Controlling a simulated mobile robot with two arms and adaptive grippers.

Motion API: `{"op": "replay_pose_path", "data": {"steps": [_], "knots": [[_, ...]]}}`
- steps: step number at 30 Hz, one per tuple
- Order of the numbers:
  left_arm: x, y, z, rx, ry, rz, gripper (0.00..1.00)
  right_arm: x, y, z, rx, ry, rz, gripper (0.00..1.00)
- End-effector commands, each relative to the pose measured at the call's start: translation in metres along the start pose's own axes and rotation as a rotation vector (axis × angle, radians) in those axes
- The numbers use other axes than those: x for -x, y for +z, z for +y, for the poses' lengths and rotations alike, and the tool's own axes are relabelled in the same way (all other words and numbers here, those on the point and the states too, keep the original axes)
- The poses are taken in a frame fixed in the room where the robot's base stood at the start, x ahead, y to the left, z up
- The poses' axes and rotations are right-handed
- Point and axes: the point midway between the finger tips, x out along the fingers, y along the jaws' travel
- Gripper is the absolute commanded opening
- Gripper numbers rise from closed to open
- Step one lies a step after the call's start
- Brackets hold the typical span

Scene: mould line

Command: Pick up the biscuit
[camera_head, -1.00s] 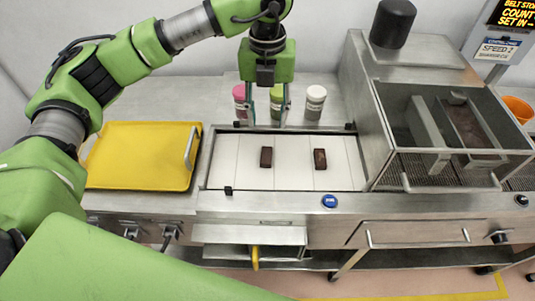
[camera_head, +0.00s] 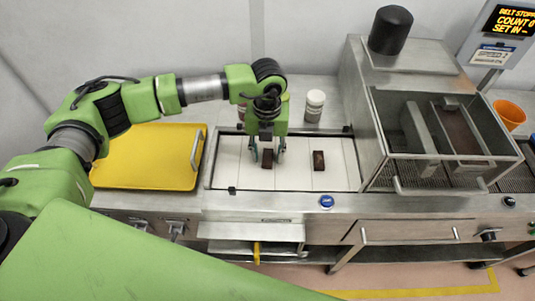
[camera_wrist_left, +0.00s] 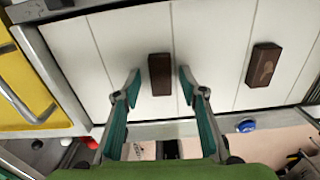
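Two dark brown biscuits lie on the white slatted belt. The left biscuit (camera_head: 266,161) is partly hidden by my left gripper in the head view. The right biscuit (camera_head: 319,160) lies clear of it. My left gripper (camera_head: 267,157) is open and points down, low over the belt at the left biscuit. In the left wrist view the left biscuit (camera_wrist_left: 160,74) shows ahead of and between the open fingers (camera_wrist_left: 158,82), with a gap on both sides. The right biscuit (camera_wrist_left: 263,64) is off to the right there. My right gripper is not in view.
A yellow tray (camera_head: 140,172) with a metal handle lies left of the belt. A white-lidded jar (camera_head: 315,105) stands behind it; other jars are mostly hidden by my arm. A metal machine with a basin (camera_head: 400,180) stands to the right. A blue button (camera_head: 326,201) is on the front edge.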

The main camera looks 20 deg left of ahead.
Motion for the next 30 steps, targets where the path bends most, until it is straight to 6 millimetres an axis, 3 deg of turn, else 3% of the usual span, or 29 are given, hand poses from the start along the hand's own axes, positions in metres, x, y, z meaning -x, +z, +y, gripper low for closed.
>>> {"op": "replay_pose_path", "data": {"steps": [6,10,23,30], "knots": [[-0.002,0.000,-0.001,-0.001,-0.001,-0.001,0.38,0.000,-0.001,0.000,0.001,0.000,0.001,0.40],[-0.002,0.000,-0.001,-0.001,-0.001,0.000,0.09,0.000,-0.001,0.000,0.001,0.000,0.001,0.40],[0.000,0.000,-0.001,-0.001,-0.002,-0.001,0.09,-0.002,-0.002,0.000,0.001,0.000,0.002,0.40],[0.018,0.001,-0.001,-0.002,-0.004,-0.005,0.09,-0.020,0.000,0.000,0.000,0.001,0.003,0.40]]}}
